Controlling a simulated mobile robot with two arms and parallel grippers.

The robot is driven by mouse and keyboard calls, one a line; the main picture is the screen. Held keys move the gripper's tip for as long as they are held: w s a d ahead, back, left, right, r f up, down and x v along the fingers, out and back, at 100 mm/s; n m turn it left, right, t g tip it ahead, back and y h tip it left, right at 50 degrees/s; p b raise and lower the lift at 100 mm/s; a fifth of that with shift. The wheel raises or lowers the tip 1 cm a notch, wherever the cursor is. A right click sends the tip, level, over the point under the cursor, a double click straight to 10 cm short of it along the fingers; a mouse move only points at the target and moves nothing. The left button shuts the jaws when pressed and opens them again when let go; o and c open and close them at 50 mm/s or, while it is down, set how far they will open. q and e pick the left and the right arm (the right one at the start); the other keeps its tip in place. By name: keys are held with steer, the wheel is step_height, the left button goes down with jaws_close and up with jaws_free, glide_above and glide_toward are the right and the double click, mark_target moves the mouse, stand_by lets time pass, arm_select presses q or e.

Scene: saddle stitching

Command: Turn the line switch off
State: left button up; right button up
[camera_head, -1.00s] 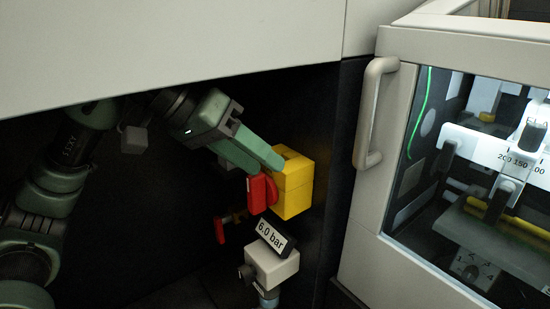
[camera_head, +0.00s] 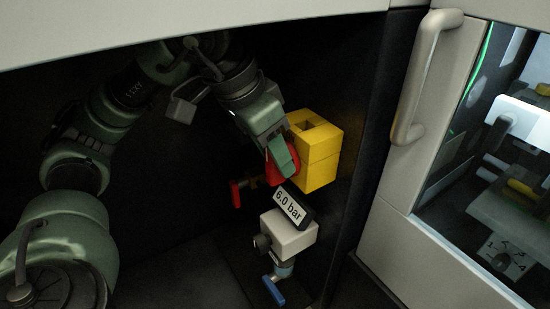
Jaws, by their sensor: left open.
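The line switch is a yellow box (camera_head: 322,170) with a red handle (camera_head: 272,172) on its left face. It is mounted low in the dark recess under the pale panel. My left gripper (camera_head: 284,165) reaches in from the left, with its green fingers at the red handle. The fingers cover part of the handle. The gripper is open; whether the fingers touch the handle I cannot tell. My right gripper is not in view.
Below the switch are a "6.0 bar" display (camera_head: 289,205), a grey regulator block (camera_head: 287,235) and a blue lever (camera_head: 274,290). A second red handle (camera_head: 236,193) sits to the left. A machine door with a grey grab handle (camera_head: 427,75) stands at the right.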

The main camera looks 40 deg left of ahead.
arm_select(q)
jaws_close()
